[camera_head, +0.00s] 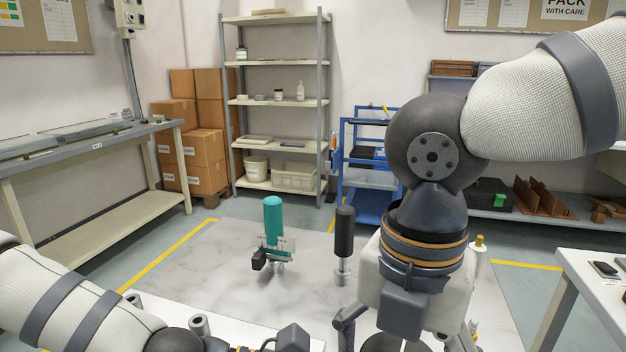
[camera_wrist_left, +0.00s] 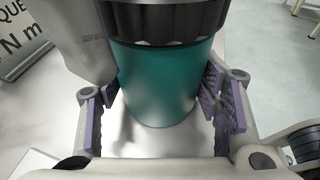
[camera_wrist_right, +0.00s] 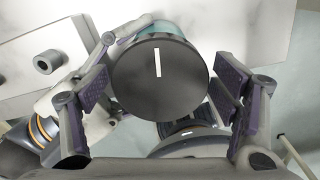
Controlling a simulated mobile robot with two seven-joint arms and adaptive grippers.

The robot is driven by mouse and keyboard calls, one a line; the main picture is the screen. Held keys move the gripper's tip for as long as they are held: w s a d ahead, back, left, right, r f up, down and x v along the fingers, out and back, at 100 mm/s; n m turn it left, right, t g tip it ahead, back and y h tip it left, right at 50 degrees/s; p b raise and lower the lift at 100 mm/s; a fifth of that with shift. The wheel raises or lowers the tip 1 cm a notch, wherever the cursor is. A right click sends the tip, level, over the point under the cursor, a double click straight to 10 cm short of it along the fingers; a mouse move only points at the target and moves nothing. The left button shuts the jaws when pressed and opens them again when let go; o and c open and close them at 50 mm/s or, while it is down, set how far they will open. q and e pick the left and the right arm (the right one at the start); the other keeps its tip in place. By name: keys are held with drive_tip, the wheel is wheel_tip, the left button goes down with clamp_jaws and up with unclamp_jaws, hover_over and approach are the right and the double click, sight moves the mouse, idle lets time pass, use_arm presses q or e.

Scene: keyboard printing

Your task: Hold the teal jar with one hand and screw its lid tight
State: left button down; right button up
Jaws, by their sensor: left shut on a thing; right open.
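The teal jar (camera_wrist_left: 158,85) stands between the padded fingers of my left gripper (camera_wrist_left: 160,95), which is shut on its sides. A black lid with a ribbed rim (camera_wrist_left: 165,22) sits on top of the jar. In the right wrist view the lid (camera_wrist_right: 160,85) shows from above, with a white line on it and a strip of teal jar (camera_wrist_right: 165,27) behind. My right gripper (camera_wrist_right: 168,75) is open, its fingers on either side of the lid with gaps. In the head view my right arm hides most of the jar; a dark disc, apparently the lid (camera_head: 383,343), shows at the bottom edge.
A teal-handled tool (camera_head: 273,215) and a black-handled tool (camera_head: 344,232) stand upright beyond my grippers. A sign with "N m" (camera_wrist_left: 30,42) is left of the jar in the left wrist view. A shelf rack (camera_head: 280,101) and workbench (camera_head: 100,135) stand farther back.

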drive_tip(key=shift+f, duration=0.1)
drive_tip(key=c, duration=1.8)
drive_tip(key=shift+c, duration=0.2)
